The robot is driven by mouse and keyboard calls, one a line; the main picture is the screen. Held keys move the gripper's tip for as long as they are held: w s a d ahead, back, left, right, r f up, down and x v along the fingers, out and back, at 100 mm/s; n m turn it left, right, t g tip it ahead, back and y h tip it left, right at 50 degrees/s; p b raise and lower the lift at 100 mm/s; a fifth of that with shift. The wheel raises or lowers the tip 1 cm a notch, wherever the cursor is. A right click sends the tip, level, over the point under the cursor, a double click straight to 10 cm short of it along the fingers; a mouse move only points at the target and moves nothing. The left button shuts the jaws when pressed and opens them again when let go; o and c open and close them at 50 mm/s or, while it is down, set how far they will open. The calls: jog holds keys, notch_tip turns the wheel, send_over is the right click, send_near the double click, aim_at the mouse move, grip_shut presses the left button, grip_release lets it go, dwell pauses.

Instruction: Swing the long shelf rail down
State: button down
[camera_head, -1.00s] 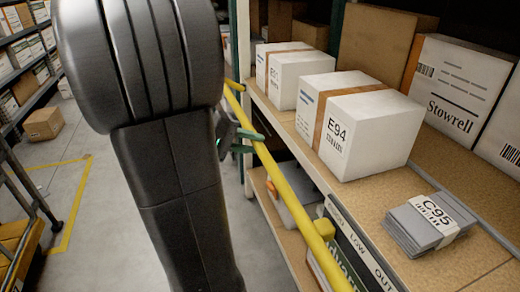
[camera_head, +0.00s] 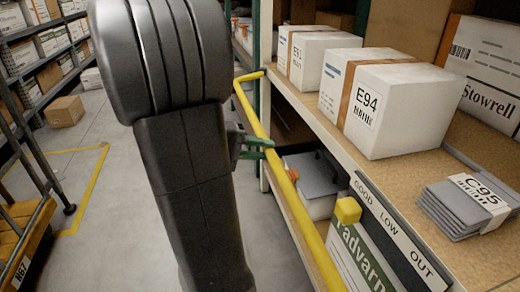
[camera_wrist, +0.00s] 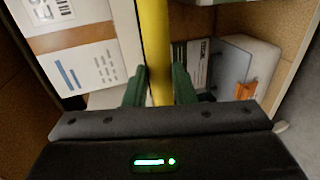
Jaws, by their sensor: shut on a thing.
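The long yellow shelf rail (camera_head: 290,195) runs along the front of the shelf in the head view, from its far end near the green upright down to the bottom edge. In the wrist view the rail (camera_wrist: 155,50) passes upright between the two green fingers. My gripper (camera_wrist: 159,88) is shut on the rail. In the head view the green fingers (camera_head: 258,147) show beside my arm, at the rail. My arm hides part of the aisle.
White boxes, one marked E94 (camera_head: 392,105), and a grey stack marked C95 (camera_head: 466,206) stand on the shelf (camera_head: 395,180). A yellow block (camera_head: 348,210) sits on the shelf edge by the GOOD LOW OUT label. A grey-lidded bin (camera_head: 315,175) stands below. The aisle floor is open at left.

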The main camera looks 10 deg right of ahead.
notch_tip(320, 180, down, 2)
jog(key=shift+s+f, duration=0.1)
jog(key=shift+s, duration=0.05)
dwell(0.3)
jog(key=c, duration=1.3)
grip_release()
jog(key=shift+o, duration=0.3)
jog(key=shift+d, duration=0.2)
